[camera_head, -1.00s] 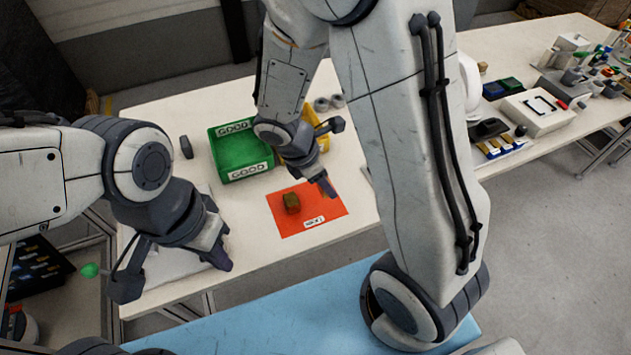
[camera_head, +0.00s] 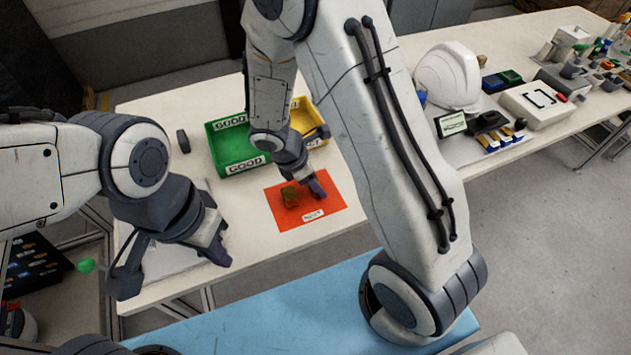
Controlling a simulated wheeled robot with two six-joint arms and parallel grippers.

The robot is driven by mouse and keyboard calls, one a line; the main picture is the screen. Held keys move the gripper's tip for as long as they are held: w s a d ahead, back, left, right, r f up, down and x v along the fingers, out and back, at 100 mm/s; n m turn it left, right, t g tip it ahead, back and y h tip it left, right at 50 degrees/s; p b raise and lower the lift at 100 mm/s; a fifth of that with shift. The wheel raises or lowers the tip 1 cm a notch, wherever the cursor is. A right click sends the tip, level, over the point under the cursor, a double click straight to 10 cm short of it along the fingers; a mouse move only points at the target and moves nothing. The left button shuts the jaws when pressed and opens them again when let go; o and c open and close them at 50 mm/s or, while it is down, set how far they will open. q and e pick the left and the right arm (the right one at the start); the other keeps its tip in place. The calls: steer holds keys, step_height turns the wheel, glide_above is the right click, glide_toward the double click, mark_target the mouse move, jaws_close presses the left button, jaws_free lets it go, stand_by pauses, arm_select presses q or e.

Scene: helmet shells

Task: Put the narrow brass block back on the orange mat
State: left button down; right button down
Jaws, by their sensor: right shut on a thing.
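The orange mat (camera_head: 328,190) lies on the white table in the camera_head view. A brownish brass block (camera_head: 290,196) stands on it, left of the middle; I cannot tell whether it is the narrow one. My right gripper (camera_head: 317,188) points down over the mat, its fingertips low and just right of that block. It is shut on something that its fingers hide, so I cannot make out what. My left gripper (camera_head: 221,252) hangs over the table's front left edge, away from the mat. Its finger gap is not clear.
A green GOOD bin (camera_head: 236,145) and a yellow bin (camera_head: 318,140) stand behind the mat, close to my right arm. A small dark object (camera_head: 183,141) stands left of them. A white helmet shell (camera_head: 447,76) is at the right. A blue surface (camera_head: 290,305) is in front.

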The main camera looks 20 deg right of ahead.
steer(key=shift+c, duration=1.6)
jaws_free()
steer(key=shift+r+p, duration=0.35)
steer(key=shift+p, duration=0.05)
steer(key=p+v, duration=0.2)
steer(key=v, duration=0.9)
steer(key=s+a+r+m+y, duration=0.1)
steer(key=s+a+r+m, duration=0.1)
steer(key=s, duration=0.4)
steer(key=s+a+r+m+y, duration=0.2)
steer(key=s+a+r+m, duration=0.1)
steer(key=s+m, duration=0.2)
steer(key=s+a+r+m+y, duration=0.2)
steer(key=s+a+r+m, duration=0.1)
steer(key=s, duration=0.4)
steer(key=shift+a+m, duration=0.2)
steer(key=shift+m, duration=0.4)
